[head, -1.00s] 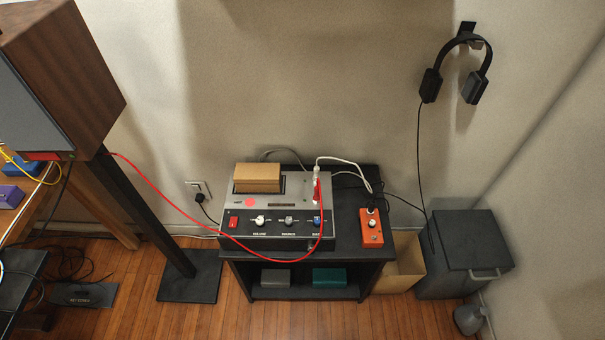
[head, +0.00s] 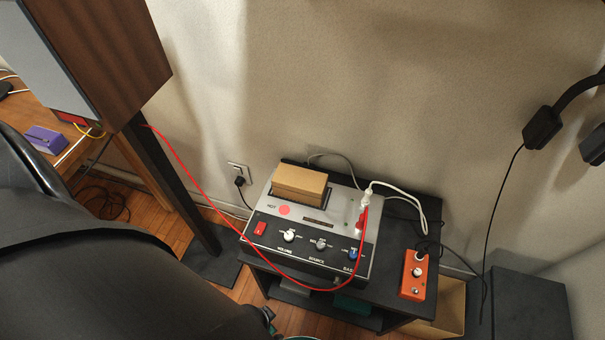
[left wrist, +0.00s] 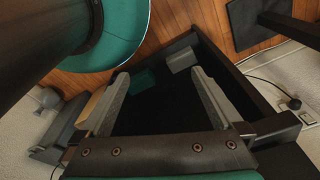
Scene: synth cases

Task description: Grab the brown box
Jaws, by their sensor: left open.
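The brown box (head: 299,182) sits on top of the grey amplifier (head: 338,208), toward its back left, in the head view. My left arm fills the lower left of the head view, and its fingertips are not visible there. In the left wrist view my left gripper (left wrist: 160,72) has its two fingers spread, with nothing between them. Behind the fingers is the dark stand with a teal and a grey item. The brown box on the amplifier does not show clearly in the wrist view. My right gripper is not in view.
A red cable (head: 220,236) hangs across the amplifier's front from the wooden speaker (head: 108,60). A white cable loops at the amplifier's right. An orange pedal (head: 414,276) lies on the black stand. An open cardboard box (head: 452,308) and a dark bin (head: 520,300) stand to the right.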

